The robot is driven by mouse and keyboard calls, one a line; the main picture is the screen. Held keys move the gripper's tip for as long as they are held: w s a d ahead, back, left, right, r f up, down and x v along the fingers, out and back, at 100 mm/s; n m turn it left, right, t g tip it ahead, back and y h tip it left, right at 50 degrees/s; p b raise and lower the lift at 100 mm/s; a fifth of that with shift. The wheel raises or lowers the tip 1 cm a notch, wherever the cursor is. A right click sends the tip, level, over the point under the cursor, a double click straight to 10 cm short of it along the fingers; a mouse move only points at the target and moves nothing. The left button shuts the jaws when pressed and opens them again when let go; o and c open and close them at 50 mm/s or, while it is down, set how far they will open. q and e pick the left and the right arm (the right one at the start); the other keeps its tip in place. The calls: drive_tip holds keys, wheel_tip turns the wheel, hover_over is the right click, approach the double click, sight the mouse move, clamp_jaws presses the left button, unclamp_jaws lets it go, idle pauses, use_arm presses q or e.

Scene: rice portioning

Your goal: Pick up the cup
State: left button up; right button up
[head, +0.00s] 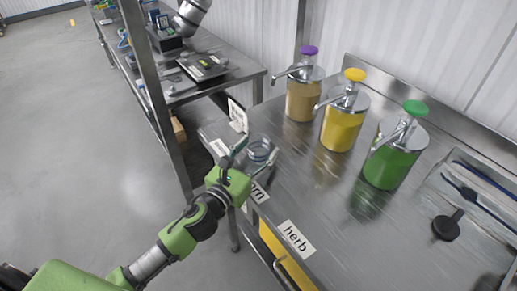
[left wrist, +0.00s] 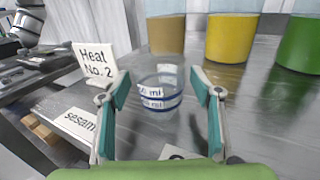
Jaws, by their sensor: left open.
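A clear cup (head: 260,149) with blue measuring lines stands upright on the steel counter near its left end. In the left wrist view the cup (left wrist: 160,98) shows "ml" labels and sits between the two spread fingers. My left gripper (head: 255,157) is open around or just in front of the cup, its fingers apart with gaps to the cup's sides in the left wrist view (left wrist: 160,103). I cannot tell whether a finger touches it. My right gripper is not in view.
Three pump dispensers, brown (head: 304,98), yellow (head: 342,125) and green (head: 394,152), stand behind and right of the cup. A "Heat No. 2" card (left wrist: 95,62) stands left of it. Labels "sesame" (left wrist: 84,124) and "herb" (head: 296,238) lie along the front edge. A black tool (head: 447,226) lies at right.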

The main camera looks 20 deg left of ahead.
use_arm(q)
drive_tip(key=shift+w, duration=0.35)
drive_tip(key=c, duration=1.1)
drive_tip(key=shift+r, duration=0.1)
